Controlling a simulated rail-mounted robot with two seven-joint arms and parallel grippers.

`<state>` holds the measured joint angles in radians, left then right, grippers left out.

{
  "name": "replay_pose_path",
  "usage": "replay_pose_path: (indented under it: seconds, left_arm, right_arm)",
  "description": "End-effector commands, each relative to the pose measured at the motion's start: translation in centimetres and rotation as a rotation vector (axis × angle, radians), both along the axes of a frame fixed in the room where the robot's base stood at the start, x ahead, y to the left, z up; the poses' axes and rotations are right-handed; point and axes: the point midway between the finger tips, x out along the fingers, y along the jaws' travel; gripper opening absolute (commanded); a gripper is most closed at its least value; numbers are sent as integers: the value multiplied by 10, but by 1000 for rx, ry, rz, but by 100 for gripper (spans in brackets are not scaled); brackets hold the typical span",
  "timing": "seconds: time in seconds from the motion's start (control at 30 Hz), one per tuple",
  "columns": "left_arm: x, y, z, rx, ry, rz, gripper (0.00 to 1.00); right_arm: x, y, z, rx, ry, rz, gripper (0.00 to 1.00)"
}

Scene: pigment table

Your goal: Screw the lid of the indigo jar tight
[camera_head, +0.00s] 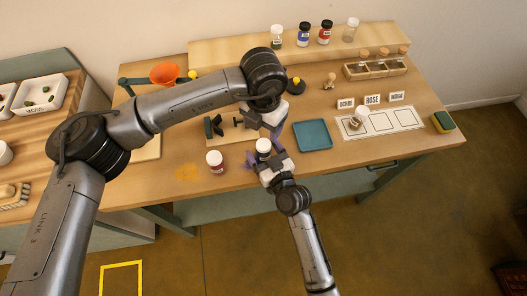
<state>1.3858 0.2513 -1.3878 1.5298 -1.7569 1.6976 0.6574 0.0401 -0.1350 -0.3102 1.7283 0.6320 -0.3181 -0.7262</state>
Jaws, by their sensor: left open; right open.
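A small jar with a white lid and dark contents (263,151) stands near the front edge of the table; its label is too small to read, so I cannot confirm it is the indigo jar. My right gripper (265,160) is open, with its purple fingers on either side of this jar; contact is unclear. My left gripper (272,132) is open just above and behind the jar, partly hidden by its own wrist. The lid sits on top of the jar; how tight it is cannot be seen.
A white-lidded jar with a dark red label (215,163) stands to the left, near an orange stain (187,173). A wooden fixture (224,131) lies behind. A teal tray (313,135) is to the right. Several jars, including a blue-labelled one (303,36), stand on the back shelf (232,49).

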Motion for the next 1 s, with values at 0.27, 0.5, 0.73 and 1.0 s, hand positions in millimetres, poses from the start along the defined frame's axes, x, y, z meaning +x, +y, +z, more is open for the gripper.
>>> replay_pose_path:
  seconds: [0.27,0.5,0.73,1.0]
  left_arm:
    - [0,0,0,0,0,0,63]
    - [0,0,0,0,0,0,63]
    - [0,0,0,0,0,0,63]
    - [0,0,0,0,0,0,63]
  right_arm:
    - [0,0,0,0,0,0,73]
    - [0,0,0,0,0,0,50]
    - [0,0,0,0,0,0,28]
    - [0,0,0,0,0,0,2]
